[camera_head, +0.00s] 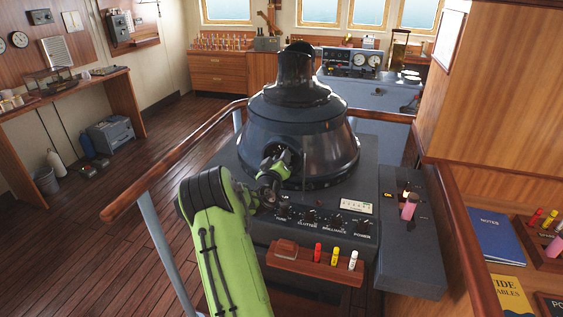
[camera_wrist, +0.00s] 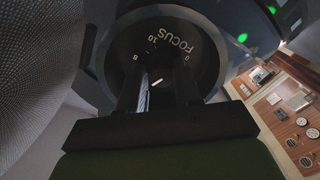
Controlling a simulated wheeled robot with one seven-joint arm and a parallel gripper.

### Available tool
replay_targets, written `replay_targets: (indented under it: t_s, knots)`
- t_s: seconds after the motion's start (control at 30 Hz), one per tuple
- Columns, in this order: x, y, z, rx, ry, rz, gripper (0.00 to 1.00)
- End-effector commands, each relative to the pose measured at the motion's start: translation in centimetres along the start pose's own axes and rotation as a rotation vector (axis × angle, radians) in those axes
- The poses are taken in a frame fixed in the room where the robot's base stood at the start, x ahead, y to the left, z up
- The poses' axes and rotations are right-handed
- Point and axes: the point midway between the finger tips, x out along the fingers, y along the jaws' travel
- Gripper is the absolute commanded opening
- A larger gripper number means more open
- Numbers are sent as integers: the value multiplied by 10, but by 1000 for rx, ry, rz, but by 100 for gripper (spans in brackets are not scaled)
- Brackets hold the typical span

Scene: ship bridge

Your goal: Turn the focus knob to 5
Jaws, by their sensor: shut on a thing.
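The focus knob sits inside a dark round recess in the radar console (camera_head: 312,140). In the wrist view the dial face (camera_wrist: 178,45) shows the word FOCUS with the marks 8, 10 and 0. A short white pointer line (camera_wrist: 156,83) shows on the knob between my fingers. My gripper (camera_wrist: 160,85) is shut on the knob, one finger on each side. In the head view my green arm reaches to the front of the console and my gripper (camera_head: 272,178) hides the knob. The lower dial marks, 5 among them, are hidden behind my gripper.
Below the recess is a panel with several small knobs (camera_head: 309,216) labelled CLUTTER, BRILLIANCE and POWER. A wooden marker holder (camera_head: 300,262) with red, yellow and white markers juts out in front. A wooden rail (camera_head: 170,165) runs along the left. Notebooks (camera_head: 494,236) lie at right.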

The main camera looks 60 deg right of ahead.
Motion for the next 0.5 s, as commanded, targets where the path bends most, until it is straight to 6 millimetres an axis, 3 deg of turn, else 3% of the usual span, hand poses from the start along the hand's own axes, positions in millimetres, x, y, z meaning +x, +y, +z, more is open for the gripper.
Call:
replay_targets:
  t_s: [0.5]
  knots:
    - [-1, -6, 0, -343, -14, -14, 3]
